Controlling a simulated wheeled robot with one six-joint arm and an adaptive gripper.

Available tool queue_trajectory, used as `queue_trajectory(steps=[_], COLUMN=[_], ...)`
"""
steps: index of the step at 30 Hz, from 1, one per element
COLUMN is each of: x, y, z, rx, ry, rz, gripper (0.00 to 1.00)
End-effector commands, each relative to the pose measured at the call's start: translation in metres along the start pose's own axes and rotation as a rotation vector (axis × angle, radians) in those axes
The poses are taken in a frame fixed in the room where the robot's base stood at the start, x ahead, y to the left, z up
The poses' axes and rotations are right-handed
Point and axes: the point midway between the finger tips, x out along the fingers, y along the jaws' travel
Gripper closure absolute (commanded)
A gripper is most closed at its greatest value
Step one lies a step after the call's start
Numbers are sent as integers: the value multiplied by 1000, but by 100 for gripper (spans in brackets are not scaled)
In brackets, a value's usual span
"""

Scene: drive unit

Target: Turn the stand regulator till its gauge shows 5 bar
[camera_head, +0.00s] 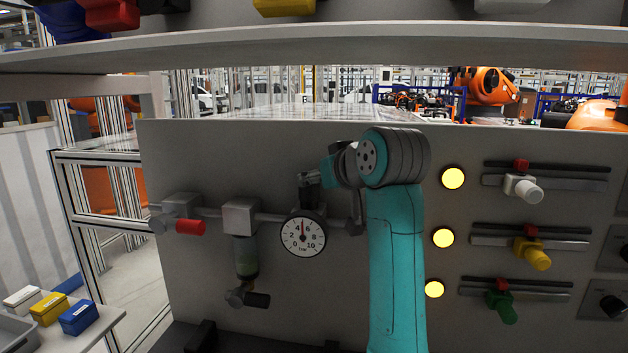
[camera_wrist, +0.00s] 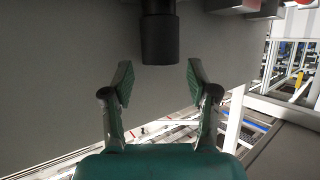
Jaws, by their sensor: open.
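The round white gauge (camera_head: 303,234) sits on the panel's air line in the head view. The stand regulator's dark knob (camera_head: 308,195) shows just above the gauge, partly hidden by my gripper (camera_head: 312,179). In the wrist view a black cylindrical knob (camera_wrist: 158,38) hangs at the top centre. My gripper (camera_wrist: 159,84) is open and empty there, its two green pads spread either side of the knob's line. The knob's end lies just beyond the fingertips, with no visible contact.
A red valve handle (camera_head: 190,227) and a filter bowl (camera_head: 246,258) stand left of the gauge. Yellow lamps (camera_head: 453,178) and slide-mounted valves (camera_head: 523,187) are to the right. A shelf (camera_head: 330,45) runs overhead. Small boxes (camera_head: 78,317) lie at lower left.

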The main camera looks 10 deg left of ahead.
Motion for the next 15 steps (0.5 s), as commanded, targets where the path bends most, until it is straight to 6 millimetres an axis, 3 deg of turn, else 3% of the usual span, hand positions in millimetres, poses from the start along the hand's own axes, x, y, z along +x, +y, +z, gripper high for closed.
queue_trajectory(steps=[9,15], x=[-60,-77], y=[0,0], z=[-1,0], rx=[0,-1], ry=[2,1], rz=[1,-1], gripper=[41,41])
